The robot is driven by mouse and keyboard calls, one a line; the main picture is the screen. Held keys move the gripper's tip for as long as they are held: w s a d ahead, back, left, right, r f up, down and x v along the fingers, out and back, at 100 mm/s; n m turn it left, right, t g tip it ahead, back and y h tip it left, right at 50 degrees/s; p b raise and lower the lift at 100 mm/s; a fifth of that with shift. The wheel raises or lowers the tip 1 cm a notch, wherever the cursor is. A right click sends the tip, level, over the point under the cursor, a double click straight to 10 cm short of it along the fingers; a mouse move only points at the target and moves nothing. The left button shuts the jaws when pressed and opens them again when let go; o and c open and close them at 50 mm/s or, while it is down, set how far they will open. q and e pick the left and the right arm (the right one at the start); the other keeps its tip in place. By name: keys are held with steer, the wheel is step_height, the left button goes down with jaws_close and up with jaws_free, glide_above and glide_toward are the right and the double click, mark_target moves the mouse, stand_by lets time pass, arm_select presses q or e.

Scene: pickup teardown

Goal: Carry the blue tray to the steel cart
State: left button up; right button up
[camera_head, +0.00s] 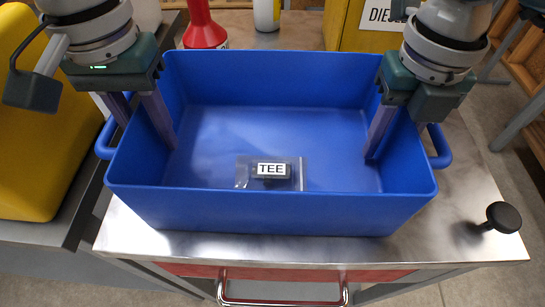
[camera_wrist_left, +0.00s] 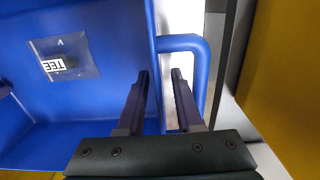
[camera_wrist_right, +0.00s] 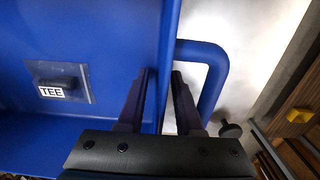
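A large blue tray (camera_head: 290,212) stands upright on a steel-topped cart (camera_head: 440,235). A black part labelled TEE in a clear bag (camera_head: 271,172) lies on the tray floor. My left gripper (camera_head: 147,125) is open astride the tray's left wall, one finger inside and one outside by the left handle (camera_head: 106,138); the left wrist view shows a gap outside the wall. My right gripper (camera_head: 376,150) straddles the right wall near the right handle (camera_head: 440,147), its outer finger mostly hidden in the head view. Its fingers look open in the right wrist view, close around the wall.
A yellow bin (camera_head: 35,150) stands left of the cart. Behind the tray are a red funnel-shaped object (camera_head: 204,28), a white bottle (camera_head: 266,14) and a yellow DIESEL container (camera_head: 352,30). A black knob (camera_head: 502,217) sits at the cart's right corner, and a handle bar (camera_head: 283,301) at its front.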

arm_select(q)
steer(key=r, duration=1.1)
steer(key=shift+w, duration=0.2)
steer(key=shift+s+r, duration=0.15)
steer(key=shift+r, duration=0.2)
arm_select(e)
steer(key=shift+r, duration=0.1)
step_height(320, 180, up, 12)
steer(key=shift+f, duration=0.1)
